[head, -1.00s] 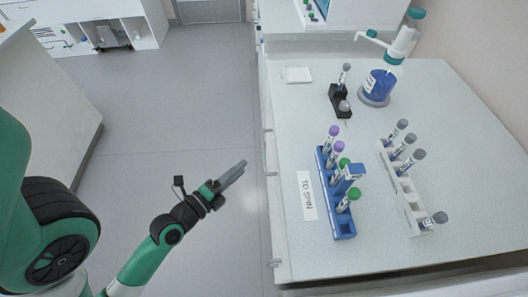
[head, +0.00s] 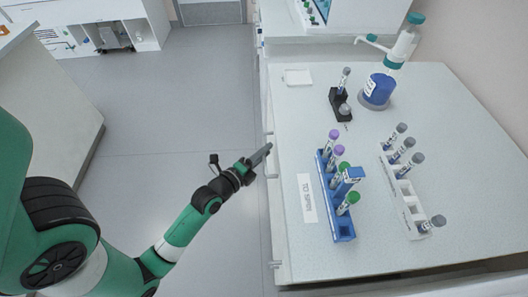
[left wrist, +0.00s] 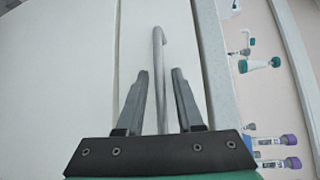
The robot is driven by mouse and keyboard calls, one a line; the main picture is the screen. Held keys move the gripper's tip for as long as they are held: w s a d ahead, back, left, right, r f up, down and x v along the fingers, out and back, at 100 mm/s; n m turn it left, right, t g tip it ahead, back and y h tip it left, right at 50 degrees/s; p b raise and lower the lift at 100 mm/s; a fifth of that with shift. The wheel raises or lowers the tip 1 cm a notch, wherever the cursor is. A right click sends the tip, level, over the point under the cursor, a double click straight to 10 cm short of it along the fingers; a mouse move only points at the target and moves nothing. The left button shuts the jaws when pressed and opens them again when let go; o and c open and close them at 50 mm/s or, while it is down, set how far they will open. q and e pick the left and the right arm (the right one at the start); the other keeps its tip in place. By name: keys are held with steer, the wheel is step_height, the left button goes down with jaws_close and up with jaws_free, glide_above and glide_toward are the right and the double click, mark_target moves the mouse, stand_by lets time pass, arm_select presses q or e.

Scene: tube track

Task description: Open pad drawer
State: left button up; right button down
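The bench front with its pale drawers runs down the left side of the bench in the head view. A metal bar handle (left wrist: 158,75) stands out from a drawer front (left wrist: 70,70) in the left wrist view; the drawer looks shut. My left gripper (head: 268,147) is at the bench's left edge in the head view. In the left wrist view my left gripper (left wrist: 158,78) is open, with one finger on each side of the handle. I cannot tell whether either finger touches it. My right gripper is not in view.
On the bench top (head: 440,105) stand a blue tube rack (head: 342,228), a white tube rack (head: 412,212), a black holder (head: 339,100) and a blue dispenser bottle (head: 378,90). Open grey floor (head: 150,110) lies left of the bench.

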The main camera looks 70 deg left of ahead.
arm_select(q)
jaws_close()
stand_by(1.2)
